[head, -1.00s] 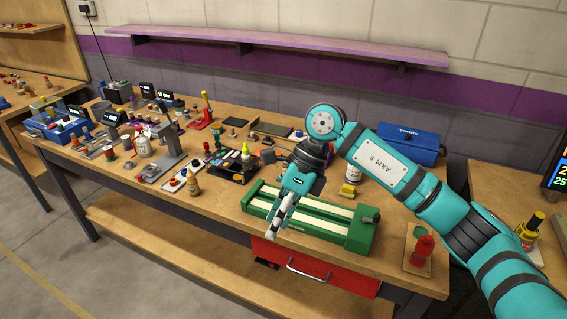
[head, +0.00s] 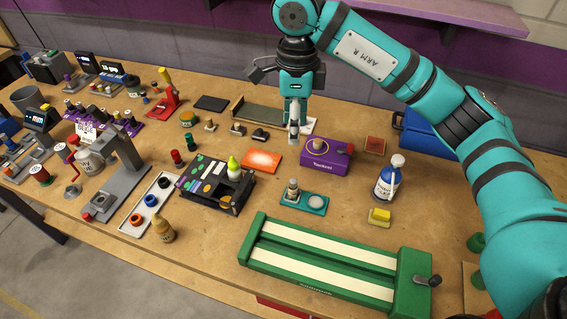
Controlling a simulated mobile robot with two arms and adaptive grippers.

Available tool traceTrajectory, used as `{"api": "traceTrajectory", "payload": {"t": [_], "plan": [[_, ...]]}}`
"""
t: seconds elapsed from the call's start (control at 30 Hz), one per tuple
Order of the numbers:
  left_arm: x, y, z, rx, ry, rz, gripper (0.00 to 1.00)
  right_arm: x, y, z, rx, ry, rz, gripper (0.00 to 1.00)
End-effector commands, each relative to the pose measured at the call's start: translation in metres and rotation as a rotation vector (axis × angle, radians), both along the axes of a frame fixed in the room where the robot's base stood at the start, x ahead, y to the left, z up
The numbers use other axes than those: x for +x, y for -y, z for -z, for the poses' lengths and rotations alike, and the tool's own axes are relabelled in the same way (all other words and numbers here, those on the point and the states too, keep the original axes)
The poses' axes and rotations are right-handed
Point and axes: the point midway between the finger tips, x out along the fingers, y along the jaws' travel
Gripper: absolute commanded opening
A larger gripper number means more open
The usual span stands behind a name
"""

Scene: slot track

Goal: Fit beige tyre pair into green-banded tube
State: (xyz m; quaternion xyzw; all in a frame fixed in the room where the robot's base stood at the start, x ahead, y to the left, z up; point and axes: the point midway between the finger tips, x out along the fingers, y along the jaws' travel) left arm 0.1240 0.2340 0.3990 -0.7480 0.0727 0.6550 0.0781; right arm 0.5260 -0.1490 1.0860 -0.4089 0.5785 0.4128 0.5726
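My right gripper (head: 294,138) points down, its narrow fingertips close together, just left of the purple box (head: 322,165). I cannot tell whether anything is between them. I cannot pick out the beige tyre pair with certainty. Small beige-topped pieces stand at the back, one left (head: 210,125) and one further right (head: 238,129). A pale cylinder (head: 292,186) stands on the teal tray (head: 304,207). A yellow-ringed piece (head: 319,146) sits on the purple box. No tube with a green band is clear to me. My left gripper is not in view.
A green two-strip track fixture (head: 400,262) lies at the front. A black tray (head: 207,194) with coloured parts, a grey press (head: 125,165) and a white strip (head: 140,208) stand left. A blue-white bottle (head: 389,178) and yellow block (head: 379,217) stand right. Bare wood lies between.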

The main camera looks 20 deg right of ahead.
Motion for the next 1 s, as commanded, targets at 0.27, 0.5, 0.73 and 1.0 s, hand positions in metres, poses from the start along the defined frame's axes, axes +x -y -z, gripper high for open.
{"api": "traceTrajectory", "payload": {"t": [0.27, 0.5, 0.73, 1.0], "plan": [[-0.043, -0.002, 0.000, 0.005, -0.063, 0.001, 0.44, -0.002, -0.001, 0.039, 0.002, -0.008, -0.002, 0.48], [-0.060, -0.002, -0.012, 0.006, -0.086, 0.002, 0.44, -0.002, 0.000, 0.089, 0.000, -0.005, 0.001, 0.48], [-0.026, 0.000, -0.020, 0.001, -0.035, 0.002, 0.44, -0.001, 0.000, 0.118, 0.000, -0.001, 0.001, 0.48], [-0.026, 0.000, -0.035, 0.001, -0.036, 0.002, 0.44, -0.001, 0.001, 0.143, 0.001, -0.006, 0.001, 0.48]]}}
